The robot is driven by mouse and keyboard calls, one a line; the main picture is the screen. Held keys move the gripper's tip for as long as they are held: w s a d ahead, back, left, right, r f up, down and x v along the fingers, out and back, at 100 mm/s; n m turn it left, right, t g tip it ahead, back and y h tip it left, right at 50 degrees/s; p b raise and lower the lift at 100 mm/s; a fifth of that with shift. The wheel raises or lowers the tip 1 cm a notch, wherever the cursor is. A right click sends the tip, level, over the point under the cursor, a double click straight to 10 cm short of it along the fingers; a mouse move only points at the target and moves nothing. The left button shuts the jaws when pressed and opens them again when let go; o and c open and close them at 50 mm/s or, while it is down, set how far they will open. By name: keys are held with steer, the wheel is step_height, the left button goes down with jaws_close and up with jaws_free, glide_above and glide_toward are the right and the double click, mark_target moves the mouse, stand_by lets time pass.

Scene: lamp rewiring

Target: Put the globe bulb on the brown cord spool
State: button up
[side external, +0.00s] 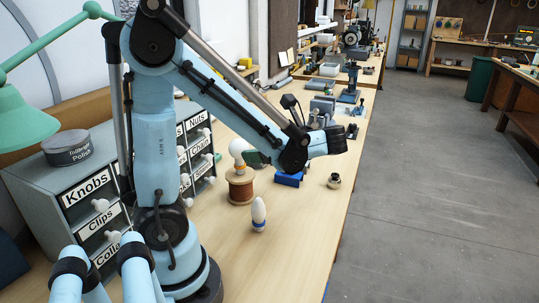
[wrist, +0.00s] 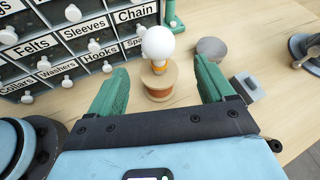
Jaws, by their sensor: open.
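The globe bulb (wrist: 158,42), white and round with an orange-gold base, stands upright on top of the brown cord spool (wrist: 159,82) in the wrist view. In the side external view the bulb (side external: 239,148) also shows above the spool (side external: 240,187), which stands on the bench before the drawers. My gripper (wrist: 160,75) is open, with a green finger on each side of the picture and the spool and bulb showing between them. Nothing is held in it. In the side view one green finger (side external: 257,158) shows just right of the bulb; the other is hidden.
A white pointed bulb (side external: 258,213) stands in front of the spool. A blue holder (side external: 289,179) and a small dark-and-cream part (side external: 334,182) lie to the right. A labelled drawer cabinet (wrist: 85,40) stands behind at left. Bare bench lies at the front right.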

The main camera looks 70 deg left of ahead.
steer(key=w+d+f+n+t+h, duration=0.1)
steer(key=w+d+n+t+h, duration=0.1)
steer(key=d+n+t+h, duration=0.4)
steer(key=w+d+f+n+t+h, duration=0.1)
steer(key=w+d+n+t+h, duration=0.2)
steer(key=d, duration=0.8)
steer(key=n+t+h, duration=0.2)
steer(key=t+h, duration=0.1)
steer(key=shift+f+n, duration=0.35)
steer(key=shift+n, duration=0.05)
steer(key=shift+d, duration=0.1)
